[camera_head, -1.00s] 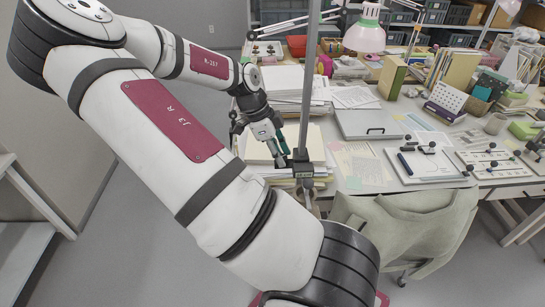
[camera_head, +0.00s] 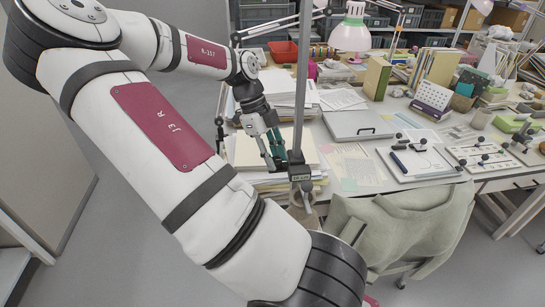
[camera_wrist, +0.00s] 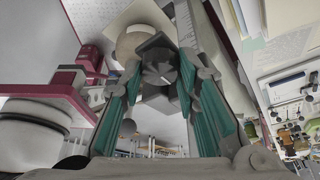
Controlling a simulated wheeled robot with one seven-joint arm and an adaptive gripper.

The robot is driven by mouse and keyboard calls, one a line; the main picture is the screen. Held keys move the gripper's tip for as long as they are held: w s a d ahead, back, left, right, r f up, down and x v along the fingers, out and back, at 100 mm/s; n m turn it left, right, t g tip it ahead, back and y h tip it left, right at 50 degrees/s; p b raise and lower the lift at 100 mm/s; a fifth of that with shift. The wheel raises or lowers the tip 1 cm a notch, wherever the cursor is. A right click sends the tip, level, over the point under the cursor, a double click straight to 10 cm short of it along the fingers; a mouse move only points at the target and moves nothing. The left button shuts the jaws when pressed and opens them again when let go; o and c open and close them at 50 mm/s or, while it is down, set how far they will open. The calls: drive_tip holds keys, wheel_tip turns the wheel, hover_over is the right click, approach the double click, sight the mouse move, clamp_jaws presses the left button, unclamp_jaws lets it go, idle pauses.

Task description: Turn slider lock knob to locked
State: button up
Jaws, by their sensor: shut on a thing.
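The slider (camera_head: 299,172) is a dark block clamped on a grey upright post (camera_head: 304,90) at the table's front edge. My gripper (camera_head: 281,163) is low at the left of the slider, its fingers pointing down and towards it. In the wrist view, my teal-padded fingers (camera_wrist: 160,78) are shut on a dark grey faceted piece, which I take as the lock knob (camera_wrist: 158,62). The fingers hide part of it, and its locked or unlocked setting cannot be read.
Stacked papers and folders (camera_head: 248,152) lie close under my gripper. A green-grey jacket over a chair (camera_head: 400,225) stands right of the post. A pink lamp (camera_head: 351,35), a grey case (camera_head: 357,124) and a white board with black knobs (camera_head: 420,160) occupy the table.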

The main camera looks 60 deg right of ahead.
idle(0.3)
drive_tip(key=o, duration=1.2)
drive_tip(key=shift+c, duration=0.2)
drive_tip(key=v, duration=1.2)
drive_tip(key=shift+s, duration=0.1)
